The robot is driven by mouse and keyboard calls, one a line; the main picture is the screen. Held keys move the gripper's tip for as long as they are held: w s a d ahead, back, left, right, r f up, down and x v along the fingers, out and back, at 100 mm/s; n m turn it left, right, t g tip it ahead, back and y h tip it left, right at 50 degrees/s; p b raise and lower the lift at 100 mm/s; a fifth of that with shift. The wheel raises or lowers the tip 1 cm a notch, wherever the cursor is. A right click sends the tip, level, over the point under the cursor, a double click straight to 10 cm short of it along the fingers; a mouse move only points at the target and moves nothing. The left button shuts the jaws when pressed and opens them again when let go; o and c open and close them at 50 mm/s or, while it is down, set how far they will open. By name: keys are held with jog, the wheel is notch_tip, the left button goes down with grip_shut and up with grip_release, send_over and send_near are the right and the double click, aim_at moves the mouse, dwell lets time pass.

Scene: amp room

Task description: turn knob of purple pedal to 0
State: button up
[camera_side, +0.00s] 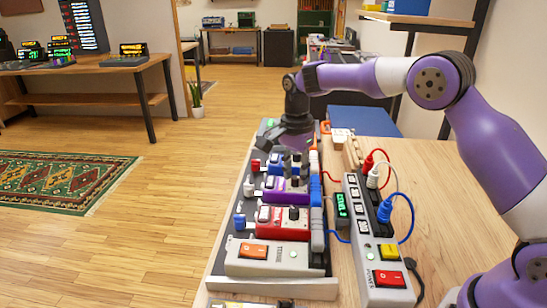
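The purple pedal (272,196) sits in a row of pedals on the dark pedalboard, between a blue pedal behind it and a red pedal in front of it. Its dark knob (297,185) stands on its top, toward the right; the pointer is too small to read. My gripper (294,158) points down over the back part of the row, above and behind the purple pedal, around the blue pedal. It looks apart from the purple pedal's knob. The fingertips are dark and small, so their opening does not show.
The red pedal (270,225) and a white pedal with an orange switch (255,250) stand in front. The blue pedal (276,168) is partly hidden by my gripper. A power strip (362,236) with red, white and blue plugged cables runs along the right. The wooden tabletop is clear farther right.

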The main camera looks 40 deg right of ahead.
jog(key=shift+f, duration=0.3)
jog(key=shift+c, duration=0.4)
grip_shut()
